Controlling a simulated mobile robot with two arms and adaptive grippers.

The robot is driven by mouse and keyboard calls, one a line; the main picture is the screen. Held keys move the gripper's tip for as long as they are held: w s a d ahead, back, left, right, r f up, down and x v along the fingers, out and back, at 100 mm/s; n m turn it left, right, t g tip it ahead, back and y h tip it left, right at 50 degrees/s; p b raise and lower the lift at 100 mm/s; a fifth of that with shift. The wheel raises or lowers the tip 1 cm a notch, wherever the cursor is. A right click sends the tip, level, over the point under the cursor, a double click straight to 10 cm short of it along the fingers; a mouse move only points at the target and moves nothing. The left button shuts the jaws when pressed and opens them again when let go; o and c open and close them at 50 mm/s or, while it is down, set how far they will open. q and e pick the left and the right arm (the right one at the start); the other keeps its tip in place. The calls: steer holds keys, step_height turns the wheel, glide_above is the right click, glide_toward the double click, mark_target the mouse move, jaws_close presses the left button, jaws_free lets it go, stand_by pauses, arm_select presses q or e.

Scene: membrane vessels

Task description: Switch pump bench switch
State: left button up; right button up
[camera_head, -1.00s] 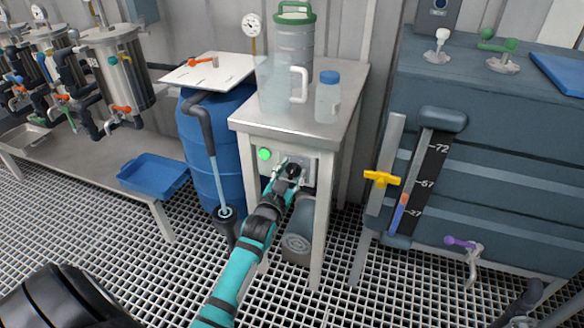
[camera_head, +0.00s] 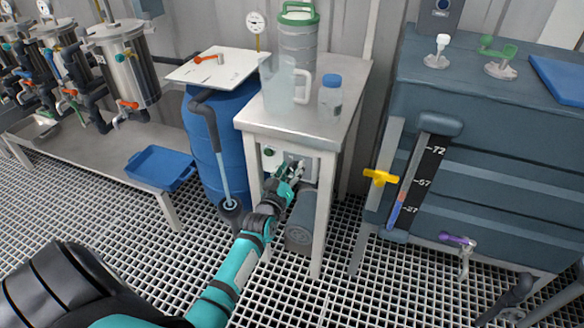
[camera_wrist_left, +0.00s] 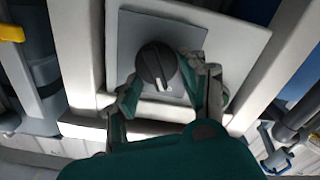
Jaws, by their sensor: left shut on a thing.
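The pump bench (camera_head: 245,128) is a pale table with a white switch panel below its top. The switch is a black round knob with a white mark (camera_wrist_left: 153,62), set on a grey square plate (camera_wrist_left: 185,40). My left gripper (camera_head: 293,170) is at this panel, and in the wrist view its fingers (camera_wrist_left: 162,88) sit on both sides of the knob, shut on it. The gripper mostly hides the knob in the head view. A round green lamp (camera_head: 269,151) left of the switch looks dark. My right gripper is not in view.
A clear jug (camera_head: 277,88), a blue-capped bottle (camera_head: 330,98) and a green-lidded canister (camera_head: 298,40) stand on the bench. A blue barrel (camera_head: 205,150) is left of it. A blue-grey tank (camera_head: 480,150) with a yellow valve handle (camera_head: 381,177) is right.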

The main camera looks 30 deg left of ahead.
arm_select(q)
steer(key=shift+f, duration=0.1)
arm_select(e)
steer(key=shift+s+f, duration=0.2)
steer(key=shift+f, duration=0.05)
arm_select(q)
steer(key=o, duration=1.1)
steer(key=shift+s, duration=0.1)
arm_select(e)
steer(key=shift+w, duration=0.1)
arm_select(q)
steer(key=v, duration=1.1)
steer(key=shift+s, duration=0.4)
